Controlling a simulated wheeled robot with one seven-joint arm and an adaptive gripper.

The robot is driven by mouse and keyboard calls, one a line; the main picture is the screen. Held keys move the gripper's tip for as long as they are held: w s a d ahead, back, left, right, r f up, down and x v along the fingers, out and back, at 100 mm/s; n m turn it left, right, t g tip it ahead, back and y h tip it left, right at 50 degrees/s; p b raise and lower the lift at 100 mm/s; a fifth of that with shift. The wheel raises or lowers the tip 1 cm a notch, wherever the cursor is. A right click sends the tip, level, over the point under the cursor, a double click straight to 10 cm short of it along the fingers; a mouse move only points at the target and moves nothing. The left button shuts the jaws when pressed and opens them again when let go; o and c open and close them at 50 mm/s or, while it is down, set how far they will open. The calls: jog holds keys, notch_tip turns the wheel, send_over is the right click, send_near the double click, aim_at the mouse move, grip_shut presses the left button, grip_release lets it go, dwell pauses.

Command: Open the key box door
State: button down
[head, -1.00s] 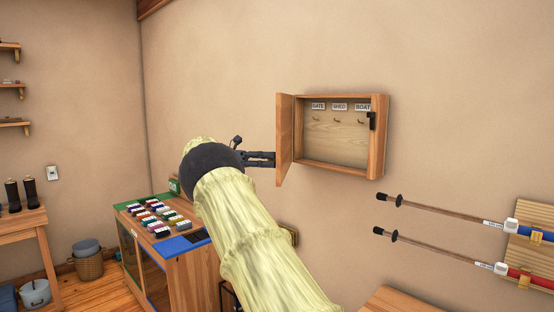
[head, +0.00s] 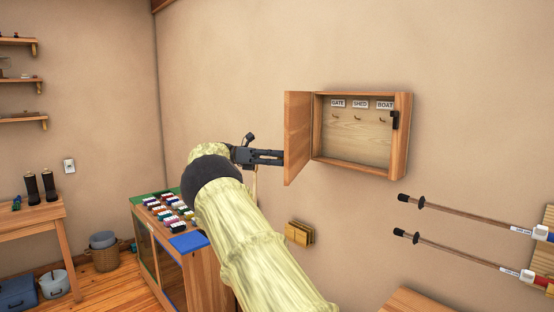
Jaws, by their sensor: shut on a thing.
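The wooden key box (head: 404,140) hangs on the wall, right of centre. Its inside shows hooks under labels reading GATE, SHED and BOAT, and a black catch (head: 395,120) sits on the right side. No keys are visible on the hooks. The key box door (head: 298,135) is hinged on the left and stands swung out from the box. My gripper (head: 282,157) is at the door's left side, its dark fingers reaching to the door. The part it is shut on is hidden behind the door.
A cabinet (head: 175,262) with several coloured items on top stands below and left of my arm. Two poles (head: 460,217) are mounted on the wall at the right. A small wooden holder (head: 299,233) is on the wall below the box.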

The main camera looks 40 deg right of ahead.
aim_at(295, 132)
jog(key=c, duration=1.4)
grip_release()
jog(key=shift+f, duration=0.25)
jog(key=shift+o, duration=1.3)
jog(key=shift+w, duration=0.1)
jog(key=shift+r, duration=0.1)
jog(key=shift+r, duration=0.15)
jog(key=shift+d+r, duration=0.1)
jog(key=shift+r, duration=4.7)
jog(key=shift+c, duration=0.2)
